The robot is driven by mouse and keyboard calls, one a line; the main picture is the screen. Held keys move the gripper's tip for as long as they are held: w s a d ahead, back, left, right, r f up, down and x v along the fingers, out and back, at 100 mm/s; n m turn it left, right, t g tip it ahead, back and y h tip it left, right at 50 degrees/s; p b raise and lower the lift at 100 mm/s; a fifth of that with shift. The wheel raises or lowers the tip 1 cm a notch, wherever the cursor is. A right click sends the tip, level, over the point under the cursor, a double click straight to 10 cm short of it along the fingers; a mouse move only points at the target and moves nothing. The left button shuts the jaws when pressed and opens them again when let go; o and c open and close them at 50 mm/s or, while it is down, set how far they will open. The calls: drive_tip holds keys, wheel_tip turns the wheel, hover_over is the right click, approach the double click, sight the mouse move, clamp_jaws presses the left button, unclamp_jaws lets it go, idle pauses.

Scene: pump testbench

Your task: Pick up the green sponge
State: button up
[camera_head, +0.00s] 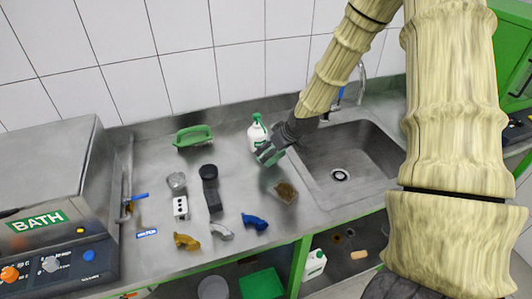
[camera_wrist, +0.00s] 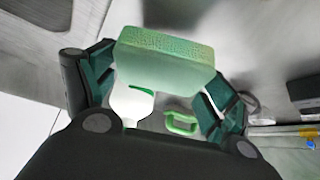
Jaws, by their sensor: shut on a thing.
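The green sponge (camera_wrist: 165,55) is a pale green block with a porous, speckled face. In the wrist view it sits between the two dark teal fingers of my gripper (camera_wrist: 160,76), which is shut on it. In the head view my gripper (camera_head: 270,152) is over the steel counter, just left of the sink and right beside the white bottle with a green top (camera_head: 256,136). There the sponge is hard to tell apart from the fingers. The sponge appears held above the counter, but the height is unclear.
The sink (camera_head: 350,150) is right of my gripper. A brown block (camera_head: 286,192) lies on the counter near the sink. A green handled item (camera_head: 193,136) is near the wall. Blue (camera_head: 255,221), silver (camera_head: 221,231) and gold (camera_head: 186,241) elbow parts lie in front. The bath unit (camera_head: 45,190) is left.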

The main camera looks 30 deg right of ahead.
drive_tip(key=s+d+b, duration=0.1)
drive_tip(key=s, duration=0.3)
drive_tip(key=s+d+r, duration=0.1)
drive_tip(key=s+d, duration=0.1)
drive_tip(key=s, duration=0.2)
drive_tip(key=s+d+b, duration=0.1)
drive_tip(key=s+d, duration=0.1)
drive_tip(key=s, duration=0.2)
drive_tip(key=shift+r+b, duration=0.15)
drive_tip(key=shift+b, duration=0.2)
